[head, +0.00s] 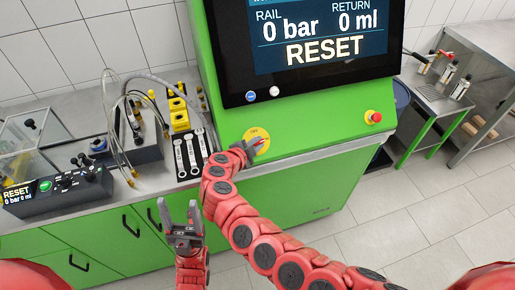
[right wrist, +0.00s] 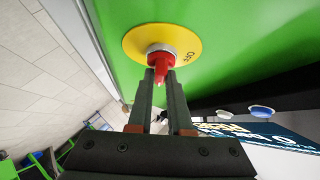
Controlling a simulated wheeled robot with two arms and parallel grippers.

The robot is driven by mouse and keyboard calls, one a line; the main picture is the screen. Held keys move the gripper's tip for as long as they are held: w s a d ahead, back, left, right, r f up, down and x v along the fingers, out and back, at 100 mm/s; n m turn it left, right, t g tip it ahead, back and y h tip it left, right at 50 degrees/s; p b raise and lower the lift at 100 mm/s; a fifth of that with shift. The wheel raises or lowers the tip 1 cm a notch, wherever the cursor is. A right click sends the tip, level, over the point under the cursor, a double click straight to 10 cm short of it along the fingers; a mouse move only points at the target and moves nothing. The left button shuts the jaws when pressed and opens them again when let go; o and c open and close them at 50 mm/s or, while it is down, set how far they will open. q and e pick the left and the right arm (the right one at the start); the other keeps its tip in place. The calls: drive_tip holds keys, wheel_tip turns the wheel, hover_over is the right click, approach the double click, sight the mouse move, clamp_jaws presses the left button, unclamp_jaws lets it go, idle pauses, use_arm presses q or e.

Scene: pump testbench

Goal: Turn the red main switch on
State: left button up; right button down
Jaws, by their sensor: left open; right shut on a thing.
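The red main switch (right wrist: 160,62) sits on a round yellow plate (right wrist: 140,38) on the green panel; "OFF" is printed on the plate in the right wrist view. In the head view the yellow plate (head: 258,136) is partly hidden by my right gripper (head: 254,146). My right gripper, also in the right wrist view (right wrist: 161,78), is shut on the red switch handle at its fingertips. My left gripper (head: 180,212) is open and empty, in front of the green cabinet and well away from the switch.
A screen (head: 310,40) above the panel reads "RESET", 0 bar and 0 ml. A red emergency button (head: 374,117) is at the panel's right. Wrenches (head: 192,157) and yellow blocks (head: 179,112) lie left of the switch. A small control box (head: 68,188) stands far left.

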drive_tip(key=shift+a+f+m+g+b, duration=0.1)
drive_tip(key=shift+m+g+b, duration=0.5)
drive_tip(key=shift+m+b, duration=0.15)
drive_tip(key=c, duration=0.8)
unclamp_jaws()
drive_tip(key=shift+c, duration=0.2)
drive_tip(key=shift+w, duration=0.25)
drive_tip(key=shift+s, duration=0.15)
